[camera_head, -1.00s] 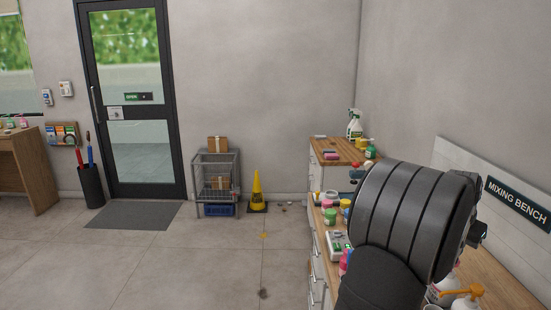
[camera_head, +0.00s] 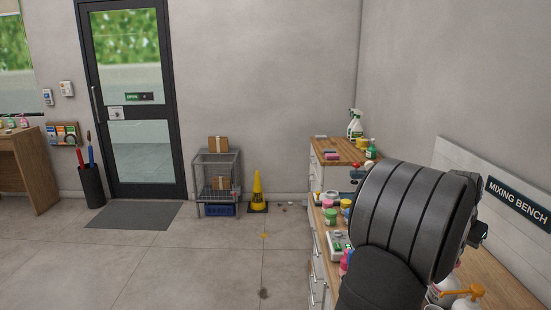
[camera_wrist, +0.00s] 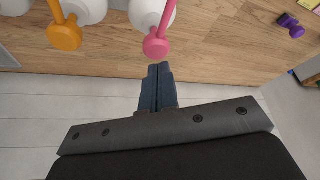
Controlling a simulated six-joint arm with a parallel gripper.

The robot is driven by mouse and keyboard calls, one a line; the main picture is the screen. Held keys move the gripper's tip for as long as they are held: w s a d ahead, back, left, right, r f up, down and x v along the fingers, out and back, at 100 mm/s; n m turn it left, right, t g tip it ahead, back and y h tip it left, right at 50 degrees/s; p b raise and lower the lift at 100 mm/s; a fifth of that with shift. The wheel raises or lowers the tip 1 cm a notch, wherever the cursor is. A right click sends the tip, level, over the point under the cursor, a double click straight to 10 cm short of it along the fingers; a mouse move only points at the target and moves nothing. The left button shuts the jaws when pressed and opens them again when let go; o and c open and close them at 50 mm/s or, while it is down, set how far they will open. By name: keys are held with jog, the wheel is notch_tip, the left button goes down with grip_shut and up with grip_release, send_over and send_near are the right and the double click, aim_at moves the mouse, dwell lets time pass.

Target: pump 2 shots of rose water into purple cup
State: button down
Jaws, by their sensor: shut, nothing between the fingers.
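My gripper (camera_wrist: 160,70) is shut and empty in the wrist view, its dark blue fingers together. The fingertips are close to a pink pump head (camera_wrist: 156,44) on a white bottle (camera_wrist: 150,12); I cannot tell whether they touch. An orange pump head (camera_wrist: 66,36) on another white bottle (camera_wrist: 88,9) is to the left. A small purple object (camera_wrist: 291,25) is on the wood at the upper right; I cannot tell whether it is the purple cup. No rose water label is readable. In the head view the orange pump (camera_head: 461,292) shows, and my arm hides the gripper.
The wooden bench (camera_head: 505,284) runs along the right wall under a "MIXING BENCH" sign (camera_head: 518,206). Coloured jars (camera_head: 330,216) and a scale-like device (camera_head: 338,243) stand on it left of my arm. In the wrist view, bare wood (camera_wrist: 225,45) lies between the pink pump and purple object.

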jog(key=shift+f, duration=0.1)
dwell(0.4)
jog(key=shift+f, duration=1.35)
jog(key=shift+r, duration=1.35)
jog(key=shift+f, duration=1.35)
jog(key=shift+r, duration=1.4)
